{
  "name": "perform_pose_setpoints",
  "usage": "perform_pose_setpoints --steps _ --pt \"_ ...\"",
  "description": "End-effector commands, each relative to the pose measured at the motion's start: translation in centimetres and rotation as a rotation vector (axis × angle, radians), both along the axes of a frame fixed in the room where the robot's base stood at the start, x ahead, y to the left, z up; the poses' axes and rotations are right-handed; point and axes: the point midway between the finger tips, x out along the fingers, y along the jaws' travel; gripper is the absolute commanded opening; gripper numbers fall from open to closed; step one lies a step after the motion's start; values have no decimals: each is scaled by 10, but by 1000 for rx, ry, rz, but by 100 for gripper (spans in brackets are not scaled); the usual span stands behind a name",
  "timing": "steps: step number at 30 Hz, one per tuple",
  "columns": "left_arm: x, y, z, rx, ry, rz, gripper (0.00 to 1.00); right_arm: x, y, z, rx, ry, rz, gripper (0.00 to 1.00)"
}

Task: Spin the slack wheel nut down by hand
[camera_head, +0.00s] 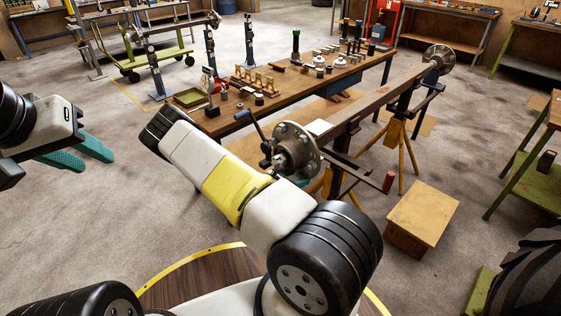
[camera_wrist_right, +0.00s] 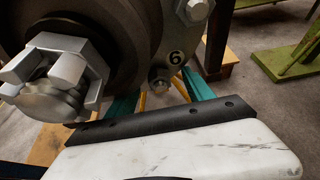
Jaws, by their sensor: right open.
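The wheel hub (camera_head: 312,150) sits at the near end of the long axle beam, its face with studs and nuts towards me. In the right wrist view the hub flange (camera_wrist_right: 135,40) fills the upper left. A small wheel nut (camera_wrist_right: 159,79) sits on the flange rim beside a round "6" mark. My right gripper (camera_wrist_right: 160,98) is open, its teal fingers on either side below that nut; I cannot tell whether they touch it. In the head view this gripper is mostly hidden behind my arm. My left gripper (camera_head: 82,153) is open and empty, away at the left.
A large castellated nut (camera_wrist_right: 55,75) stands out from the hub centre, close to my right gripper. Another nut (camera_wrist_right: 195,10) is higher on the flange. A workbench (camera_head: 225,115) with tools and parts runs behind the axle. A wooden box (camera_head: 422,217) is on the floor at right.

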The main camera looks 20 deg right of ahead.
Motion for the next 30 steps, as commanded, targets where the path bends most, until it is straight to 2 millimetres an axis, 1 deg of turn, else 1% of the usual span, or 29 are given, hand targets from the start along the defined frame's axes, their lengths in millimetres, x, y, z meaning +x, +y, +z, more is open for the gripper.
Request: perform_pose_setpoints --steps 1,4,7,15,18,23,30 --pt "0 0 0 0 0 0 36 3 -2 5 -7 -12 0 63" --pt "0 0 0 0 0 0 36 3 -1 6 -7 -12 0 63" --pt "0 0 0 0 0 0 36 1 7 9 -6 -14 1 63" --pt "0 0 0 0 0 0 36 -17 47 24 -3 -9 1 63" --pt "0 0 0 0 0 0 36 -21 58 29 -2 -8 2 63" --pt "0 0 0 0 0 0 36 -26 66 31 -1 -3 0 63" --pt "0 0 0 0 0 0 36 -27 67 30 -1 0 0 63"
